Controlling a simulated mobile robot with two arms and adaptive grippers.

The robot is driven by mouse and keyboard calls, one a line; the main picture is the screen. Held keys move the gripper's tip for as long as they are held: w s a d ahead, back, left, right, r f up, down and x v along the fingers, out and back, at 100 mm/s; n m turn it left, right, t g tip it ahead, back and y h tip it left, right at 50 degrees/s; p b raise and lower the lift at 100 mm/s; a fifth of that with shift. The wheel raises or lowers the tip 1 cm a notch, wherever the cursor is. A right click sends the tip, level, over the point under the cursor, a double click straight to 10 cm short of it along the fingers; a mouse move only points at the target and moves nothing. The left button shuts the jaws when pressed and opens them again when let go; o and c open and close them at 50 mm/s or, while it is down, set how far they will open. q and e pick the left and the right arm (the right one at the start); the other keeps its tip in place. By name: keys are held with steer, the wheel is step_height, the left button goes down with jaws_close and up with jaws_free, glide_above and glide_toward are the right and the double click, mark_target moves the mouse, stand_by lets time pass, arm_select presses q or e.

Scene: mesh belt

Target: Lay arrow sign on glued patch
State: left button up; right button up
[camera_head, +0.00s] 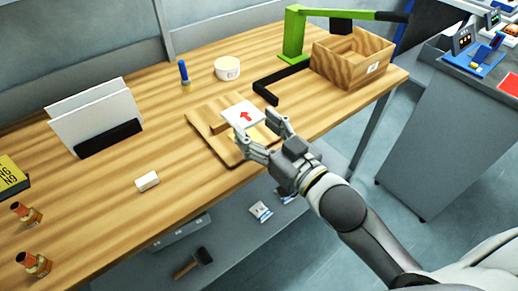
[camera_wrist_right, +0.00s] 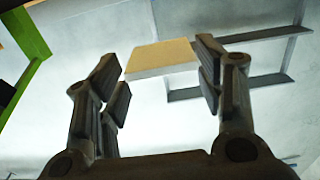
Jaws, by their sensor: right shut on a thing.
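The arrow sign (camera_head: 241,112) is a white plate with a red arrow, over the far part of a wooden board (camera_head: 224,152) on the workbench. My right gripper (camera_head: 261,137) is shut on the sign from its near right side. In the right wrist view, a pale plate (camera_wrist_right: 160,58) shows between the fingertips of my right gripper (camera_wrist_right: 160,78). I cannot tell whether the sign touches the board. No glued patch can be made out; the sign and gripper hide part of the board. My left gripper is not in view.
A glue-like brush (camera_head: 184,75), a tub (camera_head: 227,68), a black angled bar (camera_head: 278,82) and a wooden box (camera_head: 352,60) stand behind. A white block (camera_head: 147,181) lies left of the board. White panels in a rack (camera_head: 98,117) stand at left. Bench between is clear.

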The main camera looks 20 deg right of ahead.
mark_target(259, 142)
steer(key=w+f, duration=0.2)
steer(key=w+d+f, duration=0.1)
steer(key=f, duration=0.1)
steer(key=shift+w+d+f, duration=0.15)
steer(key=shift+w, duration=0.25)
steer(key=shift+w+d+f, duration=0.1)
steer(key=shift+w+f, duration=0.2)
steer(key=shift+f, duration=0.15)
steer(key=f, duration=0.3)
steer(key=shift+w+d, duration=0.1)
steer(key=shift+w, duration=0.2)
steer(key=shift+f, duration=0.3)
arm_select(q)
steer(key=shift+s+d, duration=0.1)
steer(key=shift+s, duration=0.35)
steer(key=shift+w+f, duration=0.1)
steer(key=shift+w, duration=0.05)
arm_select(e)
steer(key=shift+f, duration=0.15)
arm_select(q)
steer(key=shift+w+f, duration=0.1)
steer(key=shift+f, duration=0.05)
arm_select(e)
steer(key=shift+s+f, duration=0.1)
steer(key=shift+f, duration=0.4)
